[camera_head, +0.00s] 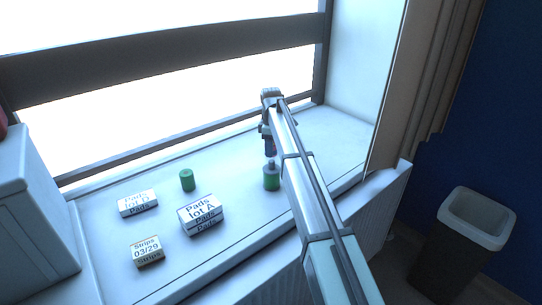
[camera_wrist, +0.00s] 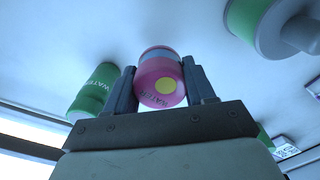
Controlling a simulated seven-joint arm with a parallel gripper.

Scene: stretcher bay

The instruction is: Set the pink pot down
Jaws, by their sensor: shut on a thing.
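The pink pot (camera_wrist: 158,88) is between the two fingers of my gripper (camera_wrist: 162,82) in the wrist view. It has a yellow dot, a blue band and partly readable lettering. The fingers are shut on its sides. In the head view my gripper (camera_head: 267,130) is over the right part of the white window sill (camera_head: 105,268), and my arm hides much of that area. The pot cannot be made out clearly there. I cannot tell whether its base touches the sill.
A green pump bottle (camera_head: 271,180) stands close by my arm. A green pot (camera_head: 187,181) stands further left. Boxes marked Pads lot D (camera_head: 137,202), Pads lot A (camera_head: 201,214) and Strips (camera_head: 147,250) lie left. The sill's right end looks clear. A bin (camera_head: 462,245) stands below right.

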